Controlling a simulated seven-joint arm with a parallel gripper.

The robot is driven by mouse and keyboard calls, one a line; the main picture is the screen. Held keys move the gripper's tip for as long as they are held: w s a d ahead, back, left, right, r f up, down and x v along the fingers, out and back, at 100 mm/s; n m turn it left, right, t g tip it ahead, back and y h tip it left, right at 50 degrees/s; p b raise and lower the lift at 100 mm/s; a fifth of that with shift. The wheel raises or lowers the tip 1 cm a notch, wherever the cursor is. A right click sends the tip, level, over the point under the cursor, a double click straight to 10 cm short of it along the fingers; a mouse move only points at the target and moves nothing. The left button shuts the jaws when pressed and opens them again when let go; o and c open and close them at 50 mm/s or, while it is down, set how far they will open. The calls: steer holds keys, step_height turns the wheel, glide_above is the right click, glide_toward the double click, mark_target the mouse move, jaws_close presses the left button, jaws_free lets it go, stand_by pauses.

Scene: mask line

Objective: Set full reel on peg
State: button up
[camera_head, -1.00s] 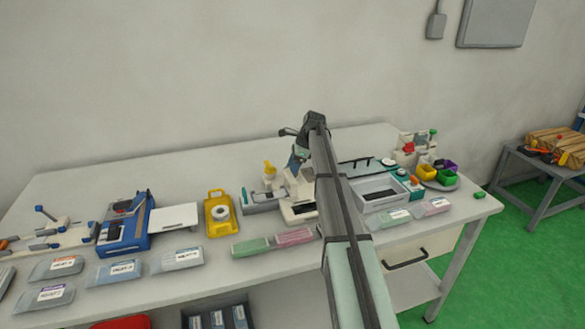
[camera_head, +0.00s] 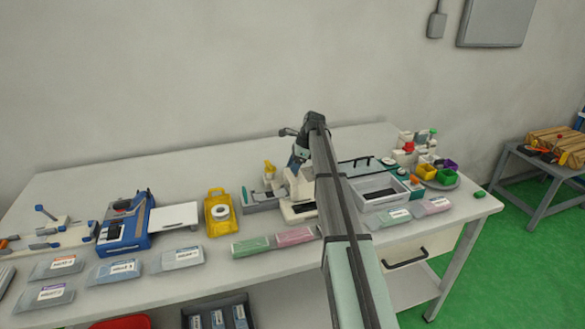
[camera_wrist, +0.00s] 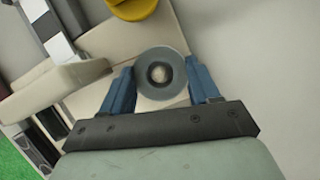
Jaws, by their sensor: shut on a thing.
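In the wrist view a round grey reel (camera_wrist: 173,92) with a dark centre hole sits between the two blue fingers of my gripper (camera_wrist: 160,70). The fingers are shut on it from both sides. A pale spot shows inside the hole; I cannot tell whether it is a peg tip or the surface behind. In the head view my gripper (camera_head: 297,162) is over the cream machine (camera_head: 300,212), mostly behind my own arm, and the reel is hidden there. A cream block of the machine (camera_wrist: 65,90) is close on the left in the wrist view.
A yellow holder (camera_head: 216,197) with a white roll stands left of the machine. A yellow part (camera_head: 269,167) rises behind. A clear bin (camera_head: 378,190) is on the right. Green and pink packs (camera_head: 295,236) lie in front. The table's back left is clear.

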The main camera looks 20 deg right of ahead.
steer(key=o, duration=1.1)
steer(key=shift+o, duration=0.2)
steer(key=shift+r, duration=0.2)
steer(key=shift+r, duration=0.8)
steer(key=shift+r, duration=0.1)
steer(key=shift+r, duration=2.95)
steer(key=shift+a, duration=0.1)
